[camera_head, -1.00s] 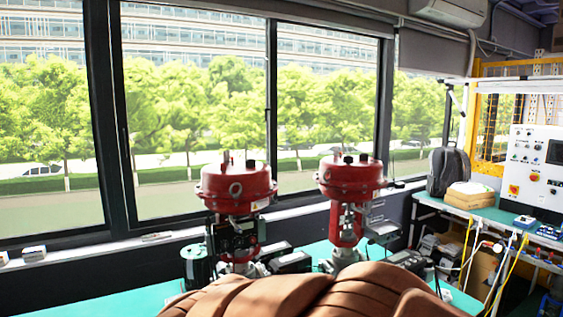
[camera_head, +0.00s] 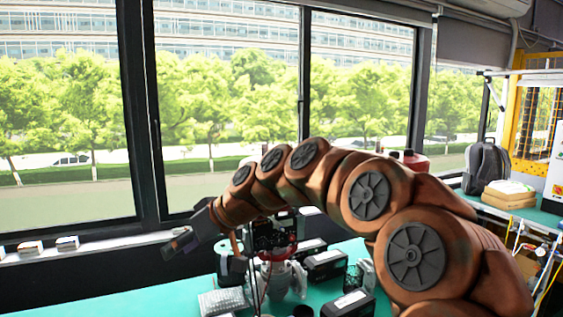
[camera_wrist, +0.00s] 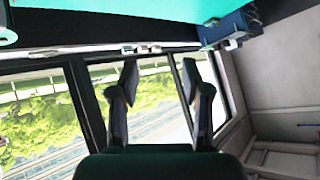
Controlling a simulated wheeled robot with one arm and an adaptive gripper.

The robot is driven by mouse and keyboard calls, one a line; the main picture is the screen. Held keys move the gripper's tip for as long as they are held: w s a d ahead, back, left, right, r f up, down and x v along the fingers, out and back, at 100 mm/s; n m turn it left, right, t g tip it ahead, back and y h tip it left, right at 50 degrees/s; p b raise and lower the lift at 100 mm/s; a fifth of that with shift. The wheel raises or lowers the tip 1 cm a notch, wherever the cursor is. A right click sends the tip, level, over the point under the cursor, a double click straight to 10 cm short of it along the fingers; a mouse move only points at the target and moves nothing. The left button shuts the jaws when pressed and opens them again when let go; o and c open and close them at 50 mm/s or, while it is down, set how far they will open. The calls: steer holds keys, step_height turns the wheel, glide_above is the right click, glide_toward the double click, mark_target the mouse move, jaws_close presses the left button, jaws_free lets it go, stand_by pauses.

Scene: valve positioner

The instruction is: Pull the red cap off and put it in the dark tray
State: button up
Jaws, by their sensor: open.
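My gripper (camera_head: 180,243) is at the left end of my raised arm in the head view, in front of the window and above the teal bench. In the wrist view its two dark fingers (camera_wrist: 160,75) stand apart with nothing between them. A red housing (camera_head: 413,160) of the second valve shows behind the arm. I cannot make out the red cap or a dark tray in either view.
The teal bench (camera_head: 115,304) is clear at the left front. Dark boxes (camera_head: 324,264) stand beside the valve. A clear ridged packet (camera_head: 222,302) lies in front of it. Small blocks (camera_head: 67,243) sit on the window sill. A backpack (camera_head: 486,165) stands at right.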

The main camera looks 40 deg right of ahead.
steer(key=w+d+r+t+h, duration=0.1)
steer(key=d+r, duration=0.3)
steer(key=d, duration=0.6)
steer(key=w+d+r+m+t+h, duration=0.1)
steer(key=w+d+r+t, duration=0.3)
steer(key=d, duration=0.7)
steer(key=w+d+r+m+t+h, duration=0.1)
steer(key=w+d+r+t+h, duration=0.1)
steer(key=d, duration=0.9)
steer(key=shift+w+r+t, duration=0.3)
steer(key=shift+r, duration=0.2)
steer(key=shift+w+r+t, duration=0.25)
steer(key=shift+r+t, duration=0.05)
steer(key=shift+r, duration=0.2)
steer(key=shift+p+x, duration=1.3)
steer(key=shift+x, duration=2.5)
steer(key=shift+c, duration=0.2)
jaws_close()
